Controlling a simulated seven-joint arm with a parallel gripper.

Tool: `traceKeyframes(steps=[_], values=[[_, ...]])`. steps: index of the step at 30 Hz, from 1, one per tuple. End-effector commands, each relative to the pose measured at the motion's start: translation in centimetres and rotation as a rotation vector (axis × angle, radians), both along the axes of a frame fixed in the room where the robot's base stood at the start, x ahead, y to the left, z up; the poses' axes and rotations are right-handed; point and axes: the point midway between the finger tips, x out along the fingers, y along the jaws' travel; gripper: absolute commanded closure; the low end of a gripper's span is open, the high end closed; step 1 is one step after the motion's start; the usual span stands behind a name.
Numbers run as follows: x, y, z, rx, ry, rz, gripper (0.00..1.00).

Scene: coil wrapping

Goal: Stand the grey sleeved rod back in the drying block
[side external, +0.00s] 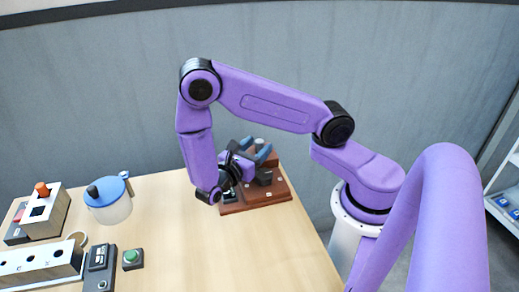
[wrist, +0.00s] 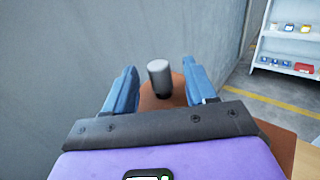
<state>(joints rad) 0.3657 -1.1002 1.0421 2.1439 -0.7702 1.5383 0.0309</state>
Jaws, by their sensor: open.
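The grey sleeved rod (wrist: 159,76) shows in the wrist view as a short grey cylinder with a darker lower part. It stands upright over a brown surface, between the two blue fingers of my gripper (wrist: 159,68). The fingers are open, with a visible gap on each side of it. In the side external view my gripper (side external: 256,149) is over the reddish-brown stepped block (side external: 280,190) at the table's back right. The rod's grey top (side external: 259,143) shows near the fingertips. Its lower end is hidden in that view.
A white block with holes (side external: 40,265), a box with an orange knob (side external: 45,210), a blue-lidded pot (side external: 107,200) and a green button (side external: 132,258) stand at the left. The middle of the table is clear. A grey wall (wrist: 90,50) is close behind the block.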

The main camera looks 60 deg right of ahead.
Motion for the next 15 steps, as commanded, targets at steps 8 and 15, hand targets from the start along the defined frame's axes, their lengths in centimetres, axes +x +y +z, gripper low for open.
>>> traceKeyframes(steps=[8,15], values=[[-0.02,-0.29,0.01,0.0,0.0,0.002,0.44],[-0.02,-0.27,0.01,0.0,0.0,0.001,1.0]])
